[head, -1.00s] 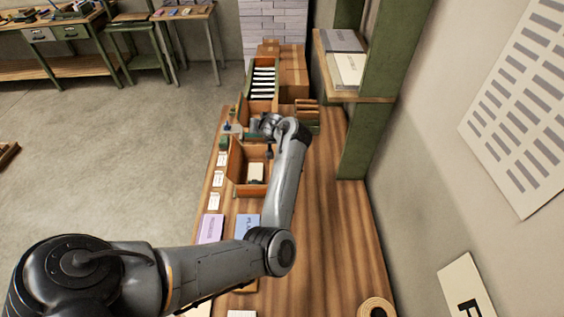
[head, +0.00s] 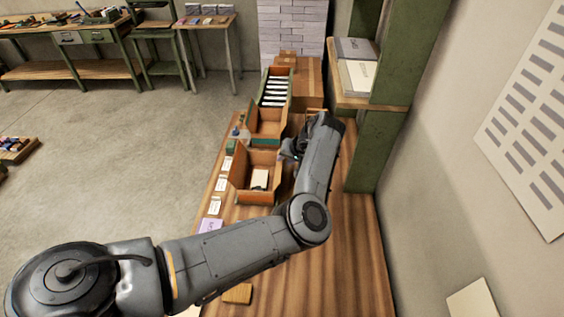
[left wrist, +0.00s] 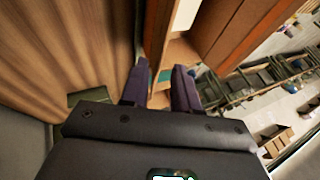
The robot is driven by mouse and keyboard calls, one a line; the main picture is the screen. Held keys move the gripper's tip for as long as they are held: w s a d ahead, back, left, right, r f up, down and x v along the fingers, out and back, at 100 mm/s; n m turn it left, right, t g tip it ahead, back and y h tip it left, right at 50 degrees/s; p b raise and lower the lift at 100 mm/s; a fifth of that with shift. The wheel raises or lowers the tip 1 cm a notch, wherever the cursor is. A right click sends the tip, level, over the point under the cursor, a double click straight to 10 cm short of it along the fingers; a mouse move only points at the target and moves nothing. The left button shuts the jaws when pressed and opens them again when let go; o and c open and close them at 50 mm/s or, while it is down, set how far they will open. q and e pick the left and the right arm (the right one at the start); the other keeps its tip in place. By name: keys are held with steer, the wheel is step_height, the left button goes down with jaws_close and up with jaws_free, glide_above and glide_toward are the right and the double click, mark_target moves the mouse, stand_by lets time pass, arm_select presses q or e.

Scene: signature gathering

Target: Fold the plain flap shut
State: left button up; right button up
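An open orange-brown box (head: 240,197) stands on the wooden bench, with a pale block (head: 260,179) inside. Its upright left panel (head: 239,165) shows; I cannot tell which panel is the plain flap. My left gripper (head: 290,152) is just right of this box's far right corner, partly hidden by my wrist. In the left wrist view my left gripper (left wrist: 160,72) has its two dark fingers apart, with no object clearly between them. Brown panels (left wrist: 222,30) rise just beyond the fingertips. My right gripper is not in view.
A second box (head: 268,125) with a row of white-edged items stands behind. White cards (head: 222,184) line the bench's left edge. A green shelf post (head: 376,150) and the wall bound the right. The bench (head: 350,240) is bare at front right.

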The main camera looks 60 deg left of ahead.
mark_target(282, 162)
arm_select(q)
steer(key=shift+x, duration=2.15)
steer(key=shift+c, duration=0.4)
jaws_close()
